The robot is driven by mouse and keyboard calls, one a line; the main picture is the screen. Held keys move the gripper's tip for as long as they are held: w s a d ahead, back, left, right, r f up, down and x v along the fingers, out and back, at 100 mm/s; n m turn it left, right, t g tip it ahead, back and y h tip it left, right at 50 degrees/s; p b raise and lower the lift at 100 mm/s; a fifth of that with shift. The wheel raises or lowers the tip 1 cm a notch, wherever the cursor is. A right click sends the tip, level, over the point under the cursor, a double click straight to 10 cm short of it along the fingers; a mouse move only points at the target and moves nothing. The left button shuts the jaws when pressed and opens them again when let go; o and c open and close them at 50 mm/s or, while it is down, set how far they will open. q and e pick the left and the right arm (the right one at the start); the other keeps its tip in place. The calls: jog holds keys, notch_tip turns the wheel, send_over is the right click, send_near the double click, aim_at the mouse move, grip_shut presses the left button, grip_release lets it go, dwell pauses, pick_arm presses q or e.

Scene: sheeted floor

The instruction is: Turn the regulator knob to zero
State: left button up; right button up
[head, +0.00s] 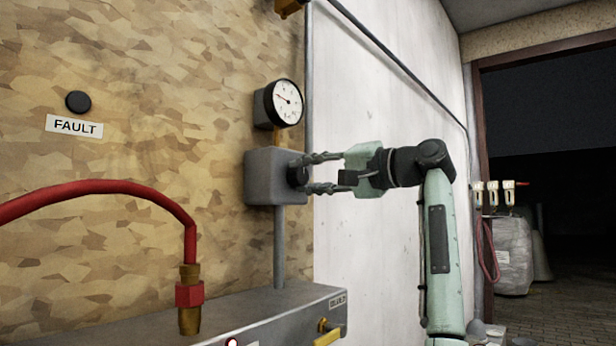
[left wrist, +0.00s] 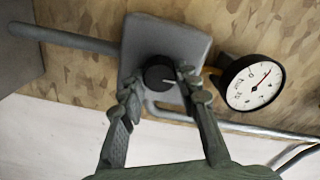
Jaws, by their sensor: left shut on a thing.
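The regulator is a grey box (head: 270,178) on the tan-patterned board, with a round black knob (head: 296,176) on its right face. My left gripper (head: 308,174) reaches in from the right with its fingers on either side of the knob, shut on it. In the left wrist view the knob (left wrist: 158,73) sits between the fingertips (left wrist: 160,88), and a pale mark on it points right. A round white gauge (head: 285,102) stands above the regulator; its red needle points to the upper left. The gauge also shows in the left wrist view (left wrist: 253,83). My right gripper is not in view.
A grey manifold (head: 250,312) with yellow fittings lies below, joined to the regulator by a pipe (head: 280,245). A red hose (head: 100,188) arches at the left. A FAULT label (head: 74,126) sits under a dark button (head: 78,101). A dark doorway (head: 550,110) opens at the right.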

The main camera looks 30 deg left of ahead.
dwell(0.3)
pick_arm(q)
jog(key=o, duration=1.2)
jog(key=shift+c, duration=0.2)
jog(key=d, duration=1.2)
jog(key=shift+s, duration=0.45)
